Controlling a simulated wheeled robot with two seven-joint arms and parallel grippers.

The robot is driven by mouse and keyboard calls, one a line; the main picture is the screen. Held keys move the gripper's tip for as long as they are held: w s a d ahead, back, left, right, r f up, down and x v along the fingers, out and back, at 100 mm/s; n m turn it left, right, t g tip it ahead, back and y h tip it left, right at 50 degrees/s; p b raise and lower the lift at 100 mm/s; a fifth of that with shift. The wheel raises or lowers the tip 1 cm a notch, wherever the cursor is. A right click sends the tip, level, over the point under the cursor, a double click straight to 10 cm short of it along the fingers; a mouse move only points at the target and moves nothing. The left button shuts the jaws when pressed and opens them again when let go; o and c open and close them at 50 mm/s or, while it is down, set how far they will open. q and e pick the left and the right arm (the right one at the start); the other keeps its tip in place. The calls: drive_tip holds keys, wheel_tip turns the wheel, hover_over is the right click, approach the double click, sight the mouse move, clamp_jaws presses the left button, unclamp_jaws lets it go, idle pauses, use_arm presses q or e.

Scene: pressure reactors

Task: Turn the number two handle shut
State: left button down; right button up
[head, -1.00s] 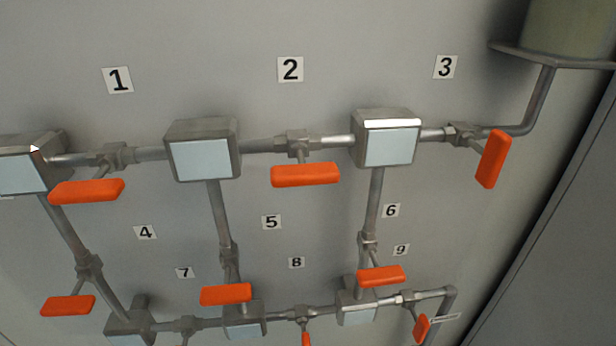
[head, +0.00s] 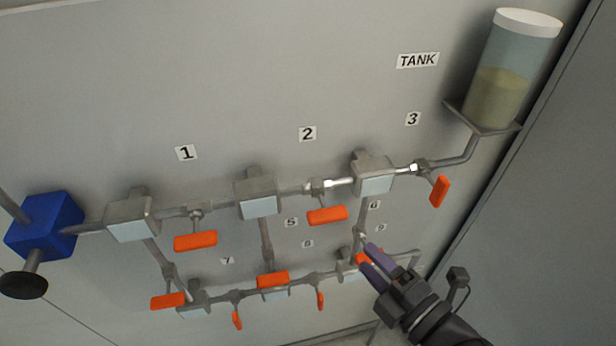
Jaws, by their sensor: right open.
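The number two handle (head: 327,215) is an orange bar on a valve in the upper pipe, below the label "2" (head: 307,134). It lies roughly along the pipe, between two grey boxes. My right gripper (head: 367,258) has purple fingers and is open, below and to the right of the number two handle and apart from it. Its fingers cover part of the orange handle near label 6 (head: 375,205); whether they touch it I cannot tell. My left gripper is not in view.
Handle one (head: 195,241) is to the left and handle three (head: 440,191) to the right. A tank (head: 500,85) stands at upper right, a blue box (head: 45,226) at far left. Several more orange handles sit on the lower pipes.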

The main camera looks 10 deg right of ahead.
sight(333, 222)
drive_tip(key=shift+n+y, duration=0.3)
drive_tip(key=shift+n, duration=0.1)
drive_tip(key=x, duration=0.3)
drive_tip(key=r+p+x, duration=0.1)
drive_tip(key=x, duration=0.2)
drive_tip(key=r+x, duration=0.1)
drive_tip(key=x, duration=0.3)
drive_tip(key=shift+s+a+r+p, duration=0.1)
drive_tip(key=shift+a+r+p, duration=0.1)
drive_tip(key=shift+a+p, duration=0.1)
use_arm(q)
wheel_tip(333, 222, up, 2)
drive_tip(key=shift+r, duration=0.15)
use_arm(e)
clamp_jaws()
